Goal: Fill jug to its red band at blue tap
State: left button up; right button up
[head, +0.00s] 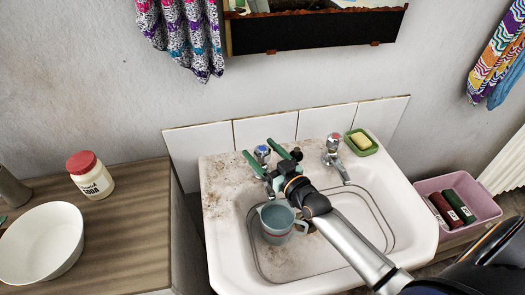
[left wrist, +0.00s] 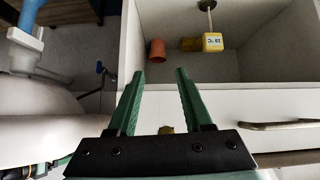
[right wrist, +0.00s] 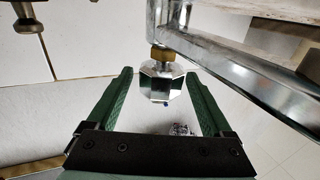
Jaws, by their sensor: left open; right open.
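The blue-topped tap (head: 262,152) stands at the back left of the white sink. My right gripper (head: 258,148) is open, with its green fingers on either side of the tap's head. In the right wrist view the faceted chrome tap head (right wrist: 160,82), with a blue dot, sits between the fingers (right wrist: 158,72); contact is not clear. The grey-blue jug (head: 276,219) stands upright in the basin, below the blue tap and beside my right arm. My left gripper (left wrist: 160,72) is open and empty.
A white bowl (head: 40,243) and red-lidded jar (head: 89,175) sit on the left counter. A pink tub (head: 480,205) is at right.

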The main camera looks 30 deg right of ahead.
jog(key=s+d, duration=0.1)
jog(key=s, duration=1.1)
jog(key=shift+s+d, duration=0.2)
jog(key=shift+d, duration=0.05)
dwell(0.6)
